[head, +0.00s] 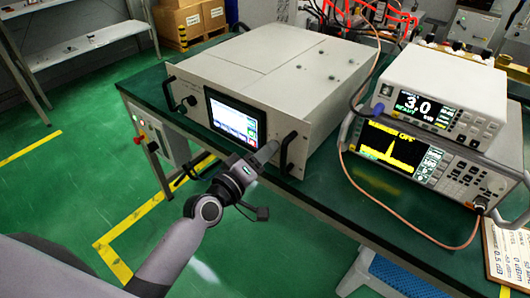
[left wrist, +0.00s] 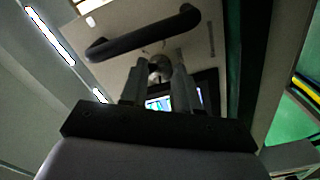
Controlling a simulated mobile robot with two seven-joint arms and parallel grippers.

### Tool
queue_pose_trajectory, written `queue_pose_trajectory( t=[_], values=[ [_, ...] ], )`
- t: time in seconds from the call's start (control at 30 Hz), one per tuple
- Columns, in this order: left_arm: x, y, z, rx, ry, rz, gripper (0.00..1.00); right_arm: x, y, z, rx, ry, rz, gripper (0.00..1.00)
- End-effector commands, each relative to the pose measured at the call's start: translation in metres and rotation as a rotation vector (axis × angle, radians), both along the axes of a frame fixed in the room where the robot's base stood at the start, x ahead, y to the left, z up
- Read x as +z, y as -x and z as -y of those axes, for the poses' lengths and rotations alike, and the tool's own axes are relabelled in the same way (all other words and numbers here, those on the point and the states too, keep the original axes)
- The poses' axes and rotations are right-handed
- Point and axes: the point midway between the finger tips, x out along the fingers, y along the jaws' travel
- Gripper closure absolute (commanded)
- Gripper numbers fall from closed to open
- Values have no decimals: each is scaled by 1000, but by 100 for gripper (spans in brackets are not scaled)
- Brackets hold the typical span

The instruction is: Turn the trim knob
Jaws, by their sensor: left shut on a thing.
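The microwave generator (head: 262,85) is a large beige box with a lit screen (head: 233,121) and black handles on its front panel. My left gripper (head: 267,152) is at the right part of this panel, beside the right handle (head: 288,151). In the left wrist view the two fingers of my left gripper (left wrist: 159,72) are shut on a small round metallic knob (left wrist: 160,64), which I take to be the trim knob. The knob is hidden behind my gripper in the head view. Its marking cannot be read. My right gripper is not in view.
The handle (left wrist: 145,34) arches close to my fingers in the left wrist view. A power meter (head: 440,97) reading 3.0 sits on a spectrum analyser (head: 425,160) at right. A copper-coloured cable (head: 383,207) loops across the green bench (head: 330,190). Open floor lies to the left.

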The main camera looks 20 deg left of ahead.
Motion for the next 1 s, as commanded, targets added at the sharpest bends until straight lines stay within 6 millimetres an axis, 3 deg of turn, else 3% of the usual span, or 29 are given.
queue_pose_trajectory(
  t=[0.27,0.3,0.33,0.67,1.0],
  values=[
    [0,0,-1,2,0,1,100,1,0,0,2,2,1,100],
    [0,0,-1,2,0,1,63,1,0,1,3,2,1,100],
    [0,0,-1,2,-1,1,58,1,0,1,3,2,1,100],
    [0,2,-1,0,-1,0,58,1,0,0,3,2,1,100],
    [-1,41,-15,1,-2,-1,58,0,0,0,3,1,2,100]
  ],
)
